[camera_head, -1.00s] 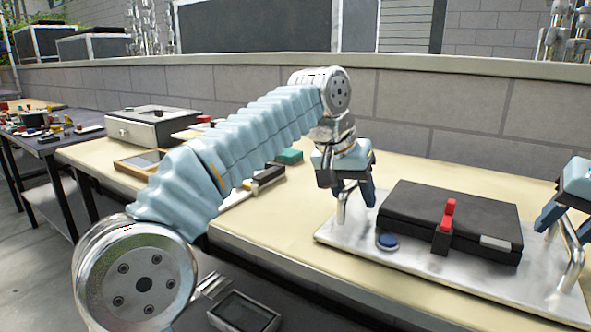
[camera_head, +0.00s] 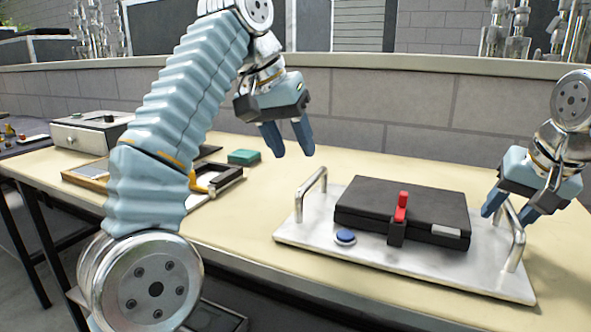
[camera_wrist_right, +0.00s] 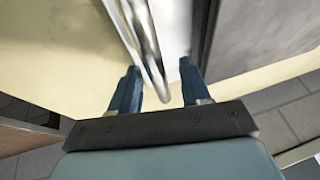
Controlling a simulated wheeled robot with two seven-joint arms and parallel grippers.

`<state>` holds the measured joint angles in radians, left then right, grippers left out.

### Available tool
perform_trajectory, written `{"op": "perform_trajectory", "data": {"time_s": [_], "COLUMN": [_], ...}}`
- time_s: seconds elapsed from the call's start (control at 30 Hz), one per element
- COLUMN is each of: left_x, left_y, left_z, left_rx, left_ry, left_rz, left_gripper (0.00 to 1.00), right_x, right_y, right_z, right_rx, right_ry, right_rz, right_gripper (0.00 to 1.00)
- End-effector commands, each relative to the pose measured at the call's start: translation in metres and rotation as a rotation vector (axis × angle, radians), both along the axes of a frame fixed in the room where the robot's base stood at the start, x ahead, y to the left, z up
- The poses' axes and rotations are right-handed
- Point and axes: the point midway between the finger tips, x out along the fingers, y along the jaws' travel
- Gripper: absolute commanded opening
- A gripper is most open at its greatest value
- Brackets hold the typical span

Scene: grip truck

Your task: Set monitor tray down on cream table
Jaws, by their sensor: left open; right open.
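The monitor tray (camera_head: 300,239) is a silvery plate with a raised handle at each end, lying flat on the cream table (camera_head: 375,170). A black monitor box (camera_head: 375,213) with a red clip (camera_head: 401,208) sits on it beside a blue button (camera_head: 345,237). My left gripper (camera_head: 290,150) is open and empty, above and apart from the left handle (camera_head: 310,187). My right gripper (camera_head: 512,214) is open at the right handle (camera_head: 517,250). In the right wrist view, the right handle (camera_wrist_right: 148,45) runs between the open fingers (camera_wrist_right: 158,85).
A low block wall (camera_head: 400,108) runs behind. Bare tabletop lies around the tray.

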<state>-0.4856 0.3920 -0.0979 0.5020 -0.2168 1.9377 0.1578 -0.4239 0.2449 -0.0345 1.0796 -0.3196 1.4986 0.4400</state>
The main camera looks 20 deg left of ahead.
Motion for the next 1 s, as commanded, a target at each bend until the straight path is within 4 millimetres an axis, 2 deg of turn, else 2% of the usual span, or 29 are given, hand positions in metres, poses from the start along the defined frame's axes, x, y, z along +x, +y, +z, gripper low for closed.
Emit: {"op": "perform_trajectory", "data": {"time_s": [0.17,0.4,0.53,0.7,1.0], "left_x": [-0.002,-0.002,-0.002,-0.002,-0.002], "left_y": [0.001,0.001,0.001,0.001,0.001], "left_z": [0.003,0.003,0.003,0.003,0.003], "left_rx": [0.0,0.0,0.0,-0.001,-0.001], "left_ry": [0.001,0.0,0.0,0.0,0.0], "left_rz": [-0.001,0.0,0.0,0.0,0.0], "left_gripper": [0.47,0.47,0.47,0.47,0.47], "right_x": [-0.003,-0.02,-0.026,-0.03,-0.03], "right_y": [-0.001,-0.007,-0.009,-0.01,-0.01], "right_z": [0.008,0.047,0.061,0.068,0.068], "right_rx": [0.001,0.002,0.0,0.0,0.0], "right_ry": [-0.001,-0.004,-0.002,0.0,0.0], "right_rz": [0.0,0.0,0.0,0.0,0.0], "right_gripper": [0.47,0.47,0.47,0.47,0.47]}}
